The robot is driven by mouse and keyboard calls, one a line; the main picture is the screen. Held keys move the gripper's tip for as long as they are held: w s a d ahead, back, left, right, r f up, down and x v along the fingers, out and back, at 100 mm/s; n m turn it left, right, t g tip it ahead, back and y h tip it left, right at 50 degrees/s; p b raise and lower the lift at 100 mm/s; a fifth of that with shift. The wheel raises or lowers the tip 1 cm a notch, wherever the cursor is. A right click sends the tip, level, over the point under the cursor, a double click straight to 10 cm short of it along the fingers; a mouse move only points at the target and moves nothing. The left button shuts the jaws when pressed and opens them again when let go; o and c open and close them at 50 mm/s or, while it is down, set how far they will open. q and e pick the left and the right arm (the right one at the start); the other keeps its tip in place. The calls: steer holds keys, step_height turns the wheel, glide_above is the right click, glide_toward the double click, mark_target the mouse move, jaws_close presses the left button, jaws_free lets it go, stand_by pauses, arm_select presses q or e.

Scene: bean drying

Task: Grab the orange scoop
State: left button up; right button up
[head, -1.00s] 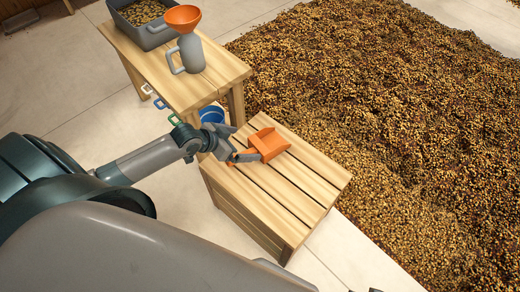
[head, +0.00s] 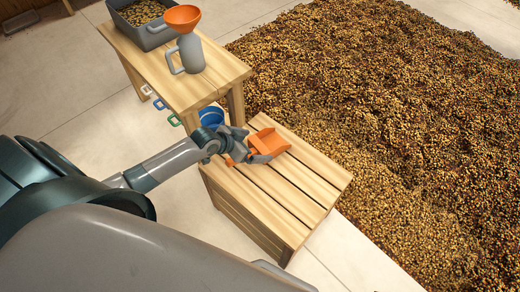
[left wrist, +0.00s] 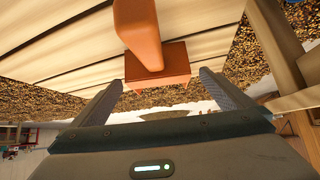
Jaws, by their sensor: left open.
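The orange scoop (head: 268,143) lies on the slatted wooden crate (head: 290,200). The left gripper (left wrist: 165,92) is open there, with a gap on each side of the scoop. Whether a finger touches the scoop cannot be told. My right gripper is not in view.
A wooden table (head: 215,72) behind the crate holds a grey bin (head: 150,38) of beans and a grey jug (head: 190,55) with an orange funnel (head: 182,17). A blue container (head: 211,115) sits by the crate. Coffee beans (head: 400,120) cover the floor at right.

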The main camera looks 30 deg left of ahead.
mark_target(257, 146)
arm_select(q)
steer(key=x, duration=0.3)
steer(key=shift+d+f, duration=0.15)
steer(key=shift+w+f, duration=0.1)
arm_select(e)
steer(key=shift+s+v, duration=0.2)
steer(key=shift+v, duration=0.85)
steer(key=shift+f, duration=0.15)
